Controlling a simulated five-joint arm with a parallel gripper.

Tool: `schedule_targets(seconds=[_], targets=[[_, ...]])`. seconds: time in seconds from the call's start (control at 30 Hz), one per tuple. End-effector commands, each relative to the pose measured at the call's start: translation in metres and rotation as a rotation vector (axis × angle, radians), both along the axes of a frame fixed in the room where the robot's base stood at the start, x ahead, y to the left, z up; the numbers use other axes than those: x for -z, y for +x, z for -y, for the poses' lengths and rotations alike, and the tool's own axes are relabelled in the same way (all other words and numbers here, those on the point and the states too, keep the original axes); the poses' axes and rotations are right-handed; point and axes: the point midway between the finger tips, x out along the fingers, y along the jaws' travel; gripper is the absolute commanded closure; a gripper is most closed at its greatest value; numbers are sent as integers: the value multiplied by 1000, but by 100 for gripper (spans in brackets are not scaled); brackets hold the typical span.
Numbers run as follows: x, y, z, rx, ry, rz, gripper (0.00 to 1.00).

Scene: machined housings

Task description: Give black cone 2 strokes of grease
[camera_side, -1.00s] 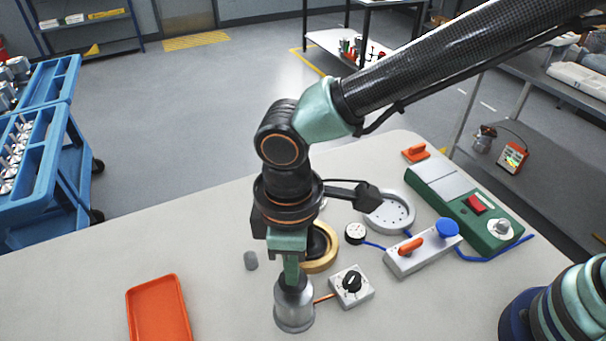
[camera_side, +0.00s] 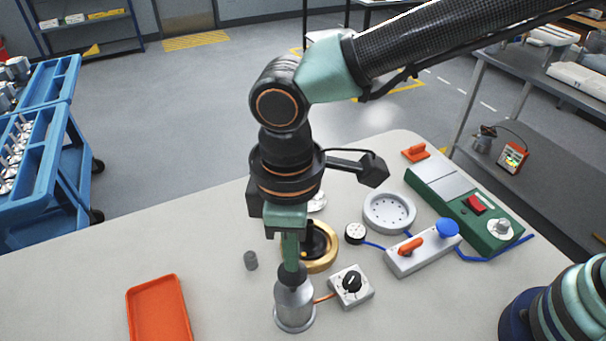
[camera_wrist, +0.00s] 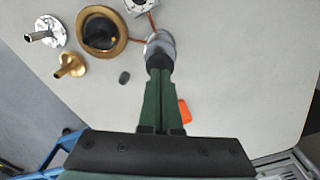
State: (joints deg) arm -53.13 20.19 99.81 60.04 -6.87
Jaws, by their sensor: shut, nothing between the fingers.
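A black, cone-like part (camera_wrist: 100,32) sits inside a gold ring (camera_wrist: 84,14) in the wrist view. In the side view the gold ring (camera_side: 328,262) and its black centre (camera_side: 321,243) are partly behind my gripper. A silver can (camera_side: 294,312) with a black top (camera_side: 293,279) stands near the table's front; the can also shows in the wrist view (camera_wrist: 160,40). My gripper (camera_side: 291,268) is shut, empty and pointing down directly above the black top. I cannot tell whether its fingertips touch that top.
A dial box (camera_side: 352,288) joins the can by a copper-coloured line. A small grey cylinder (camera_side: 251,260), an orange tray (camera_side: 158,308), a round white dish (camera_side: 389,212) and a switch box (camera_side: 422,252) surround the area. Silver (camera_wrist: 45,32) and brass (camera_wrist: 70,66) parts lie beyond the ring.

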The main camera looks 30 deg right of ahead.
Motion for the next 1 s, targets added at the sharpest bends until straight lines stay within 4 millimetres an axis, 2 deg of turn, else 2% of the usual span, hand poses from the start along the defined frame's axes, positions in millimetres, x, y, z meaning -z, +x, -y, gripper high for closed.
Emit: schedule_targets(seconds=[0.33, 1.0], targets=[[2, 0, 0, 0, 0, 0, 100], [26, 0, 0, 0, -1, -1, 100]])
